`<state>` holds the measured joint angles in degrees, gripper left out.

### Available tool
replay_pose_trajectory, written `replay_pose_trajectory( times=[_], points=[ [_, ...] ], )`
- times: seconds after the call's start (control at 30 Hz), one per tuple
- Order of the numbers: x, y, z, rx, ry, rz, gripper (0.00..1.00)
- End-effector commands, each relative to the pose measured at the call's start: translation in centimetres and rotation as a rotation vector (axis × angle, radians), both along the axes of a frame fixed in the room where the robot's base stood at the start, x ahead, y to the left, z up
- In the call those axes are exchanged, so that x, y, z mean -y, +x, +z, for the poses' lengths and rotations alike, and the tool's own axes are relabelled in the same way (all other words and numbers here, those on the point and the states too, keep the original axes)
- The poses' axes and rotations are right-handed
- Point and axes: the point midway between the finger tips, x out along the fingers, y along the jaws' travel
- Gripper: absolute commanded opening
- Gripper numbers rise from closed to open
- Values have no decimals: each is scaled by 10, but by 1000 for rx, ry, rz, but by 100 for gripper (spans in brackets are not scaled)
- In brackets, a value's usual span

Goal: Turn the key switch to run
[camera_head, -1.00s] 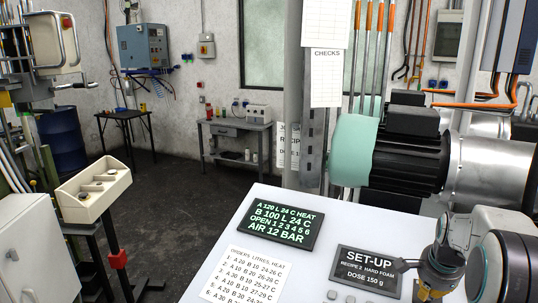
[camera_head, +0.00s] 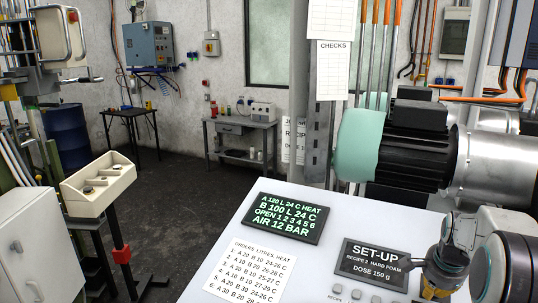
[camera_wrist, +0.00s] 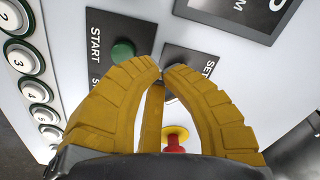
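My gripper (camera_wrist: 164,68) has yellow ribbed fingers whose tips are close together over a dark plate (camera_wrist: 192,58) lettered "SE…" on the white panel. The key switch cannot be made out; the fingertips cover the middle of that plate, and I cannot tell whether they hold a key. In the head view my wrist is at the lower right and the fingers are mostly hidden. A dark screen (camera_head: 383,264) there reads SET-UP, recipe 2 hard foam, dose 150 g.
In the wrist view a green button (camera_wrist: 123,51) sits on the START plate left of the fingertips. A red button on a yellow ring (camera_wrist: 175,141) shows between the fingers. Numbered buttons (camera_wrist: 25,60) line the left. A green-text screen (camera_head: 285,217) stands on the panel.

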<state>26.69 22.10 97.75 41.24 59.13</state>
Motion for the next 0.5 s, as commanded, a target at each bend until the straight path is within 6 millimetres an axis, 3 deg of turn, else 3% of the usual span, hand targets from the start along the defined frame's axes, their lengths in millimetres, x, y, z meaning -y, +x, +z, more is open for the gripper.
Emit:
replay_pose_trajectory(
  times=[0.5],
  points=[
    [4, 2, 1, -2, -1, -1, 0]
  ],
)
